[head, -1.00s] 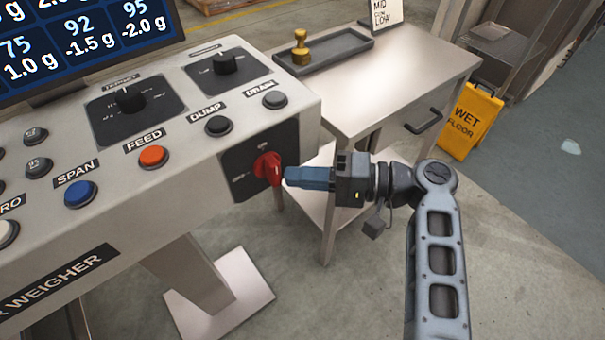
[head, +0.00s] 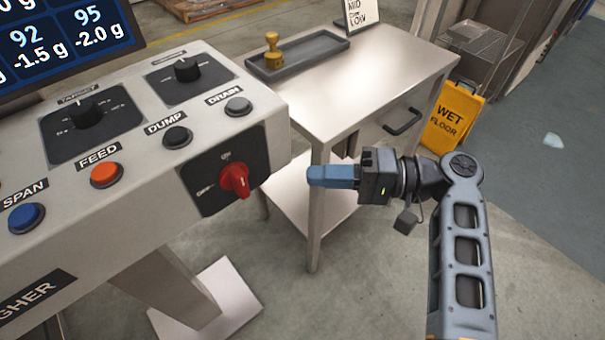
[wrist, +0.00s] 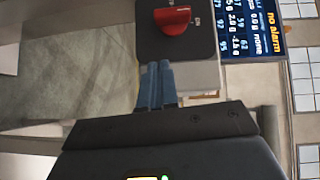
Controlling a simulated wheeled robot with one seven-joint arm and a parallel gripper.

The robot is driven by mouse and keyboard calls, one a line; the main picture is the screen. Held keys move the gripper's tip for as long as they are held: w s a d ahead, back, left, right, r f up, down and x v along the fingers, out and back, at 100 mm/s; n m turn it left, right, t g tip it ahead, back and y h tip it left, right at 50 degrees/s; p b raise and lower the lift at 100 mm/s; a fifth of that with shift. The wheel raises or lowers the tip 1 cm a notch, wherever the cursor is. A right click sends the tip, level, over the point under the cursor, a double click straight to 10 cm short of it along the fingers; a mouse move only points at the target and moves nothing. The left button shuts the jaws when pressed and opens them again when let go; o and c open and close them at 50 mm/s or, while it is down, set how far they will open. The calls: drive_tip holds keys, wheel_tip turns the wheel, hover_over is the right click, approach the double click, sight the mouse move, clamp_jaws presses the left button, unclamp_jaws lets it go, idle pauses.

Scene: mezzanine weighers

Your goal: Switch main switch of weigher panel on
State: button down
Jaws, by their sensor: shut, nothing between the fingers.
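The weigher panel (head: 60,205) is a grey sloped console at the left of the head view. Its main switch (head: 234,180) is a red rotary knob on a black plate marked ON at top and OFF at left. The red knob also shows at the top of the wrist view (wrist: 172,18). My gripper (head: 312,176) has blue fingers, shut and empty. It is to the right of the knob, clear of it, with a visible gap. In the wrist view the fingers (wrist: 157,68) point toward the knob.
A steel side table (head: 345,80) with a grey tray (head: 325,50) and a brass weight (head: 272,50) stands behind my gripper. A yellow wet floor sign (head: 452,118) stands to its right. Feed, dump and drain buttons sit left of and above the switch.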

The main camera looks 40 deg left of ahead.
drive_tip(key=shift+b+v, duration=0.35)
drive_tip(key=shift+v, duration=2)
